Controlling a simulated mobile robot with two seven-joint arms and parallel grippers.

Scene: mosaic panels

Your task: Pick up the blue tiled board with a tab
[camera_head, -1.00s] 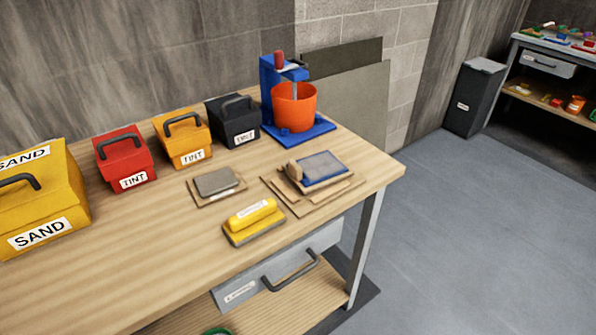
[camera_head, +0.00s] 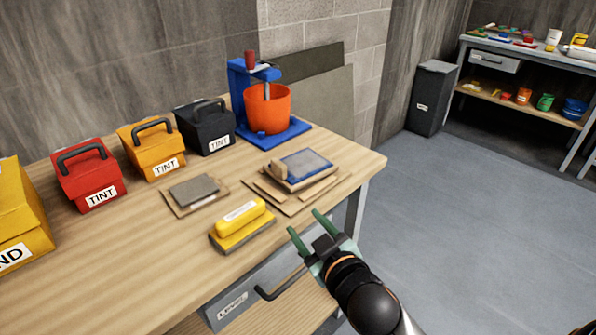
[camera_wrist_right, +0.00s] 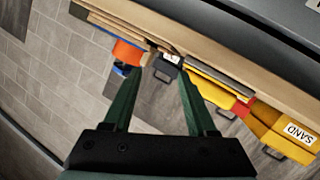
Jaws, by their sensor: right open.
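The blue tiled board (camera_head: 306,164) lies on the workbench near its right end, with a light wooden tab (camera_head: 279,170) at its left side. It rests on a stack of thin tan boards (camera_head: 262,190). My right gripper (camera_head: 306,224) is open and empty, in front of the bench's front edge, below and apart from the board. In the right wrist view, the green fingers (camera_wrist_right: 155,92) are spread with nothing between them, and the bench edge shows beyond. My left gripper is not in view.
A yellow float (camera_head: 240,224) and a grey slab (camera_head: 194,190) lie left of the board. Behind stand an orange bucket (camera_head: 267,108) on a blue stand and several labelled boxes. Floor at right is clear.

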